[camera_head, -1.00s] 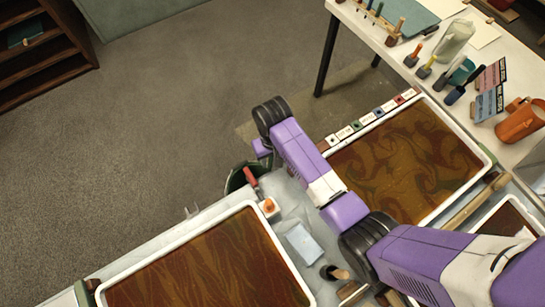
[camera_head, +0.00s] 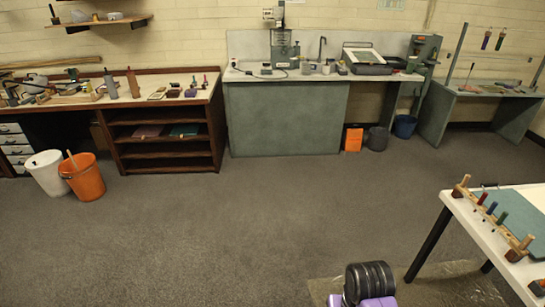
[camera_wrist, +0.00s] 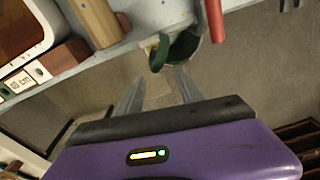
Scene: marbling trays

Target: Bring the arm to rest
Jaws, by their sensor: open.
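My gripper (camera_wrist: 157,92) shows in the wrist view with its two grey fingers apart and nothing between them. Beyond the fingertips is a dark green, round-mouthed container (camera_wrist: 181,48) by the table edge, with floor around it. I cannot tell how far the fingers are from it. In the head view only part of my purple and black arm shows at the bottom edge; the gripper is out of that view.
In the wrist view, a tray (camera_wrist: 45,15), a wooden piece (camera_wrist: 97,22) and a red handle (camera_wrist: 215,20) are near. In the head view, a white table (camera_head: 477,228) stands right, a shelf bench (camera_head: 165,115) and orange bucket (camera_head: 83,180) left. The middle floor is clear.

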